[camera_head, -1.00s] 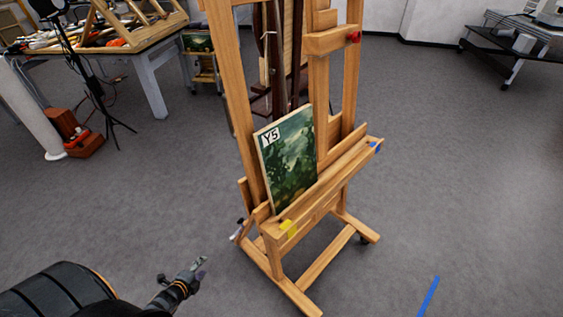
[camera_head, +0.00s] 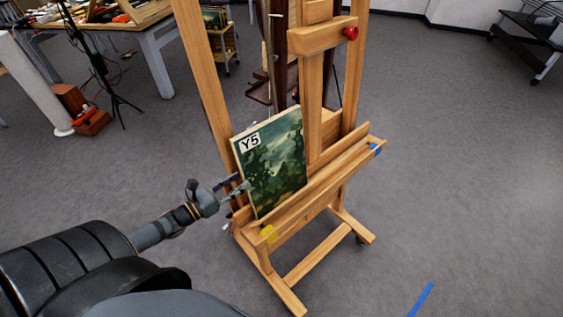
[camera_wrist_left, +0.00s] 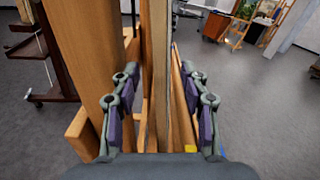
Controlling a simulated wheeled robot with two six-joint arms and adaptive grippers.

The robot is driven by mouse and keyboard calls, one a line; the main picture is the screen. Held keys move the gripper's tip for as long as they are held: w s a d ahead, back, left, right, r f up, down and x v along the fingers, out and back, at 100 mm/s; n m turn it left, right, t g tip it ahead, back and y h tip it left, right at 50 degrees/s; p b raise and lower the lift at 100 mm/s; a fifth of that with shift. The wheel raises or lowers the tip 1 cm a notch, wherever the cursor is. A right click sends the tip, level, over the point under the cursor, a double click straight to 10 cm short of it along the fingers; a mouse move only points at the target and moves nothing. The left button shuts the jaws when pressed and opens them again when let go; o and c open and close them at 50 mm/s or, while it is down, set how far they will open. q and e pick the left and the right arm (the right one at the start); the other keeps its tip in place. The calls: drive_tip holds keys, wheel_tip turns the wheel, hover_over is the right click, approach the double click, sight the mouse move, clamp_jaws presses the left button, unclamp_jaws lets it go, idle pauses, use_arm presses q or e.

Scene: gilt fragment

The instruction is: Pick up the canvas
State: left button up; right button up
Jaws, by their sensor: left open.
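The canvas (camera_head: 275,165) is a small green painting with a white "Y5" label at its top left corner. It stands tilted on the ledge of the wooden easel (camera_head: 318,190). My left gripper (camera_head: 238,188) is open at the canvas's left edge, low down. In the left wrist view, the canvas (camera_wrist_left: 157,75) shows edge-on as a thin upright strip between the two open fingers (camera_wrist_left: 165,115). I cannot tell whether either finger touches it. My right gripper is not in view.
The easel's left upright (camera_head: 208,90) rises close beside my left gripper. A yellow mark (camera_head: 268,233) and a blue mark (camera_head: 376,149) are on the ledge. A cluttered table (camera_head: 150,40) stands at the back left. Open grey floor lies to the right.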

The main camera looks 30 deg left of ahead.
sight(263, 168)
use_arm(q)
drive_tip(key=b+x, duration=0.1)
drive_tip(key=x, duration=0.3)
drive_tip(key=shift+b, duration=0.4)
drive_tip(key=shift+x, duration=0.95)
drive_tip(key=shift+w+d+f+b, duration=0.2)
drive_tip(key=shift+w+b, duration=0.1)
drive_tip(key=shift+b, duration=0.1)
drive_tip(key=x, duration=0.4)
drive_tip(key=shift+s, duration=0.15)
drive_tip(key=shift+c, duration=0.5)
clamp_jaws()
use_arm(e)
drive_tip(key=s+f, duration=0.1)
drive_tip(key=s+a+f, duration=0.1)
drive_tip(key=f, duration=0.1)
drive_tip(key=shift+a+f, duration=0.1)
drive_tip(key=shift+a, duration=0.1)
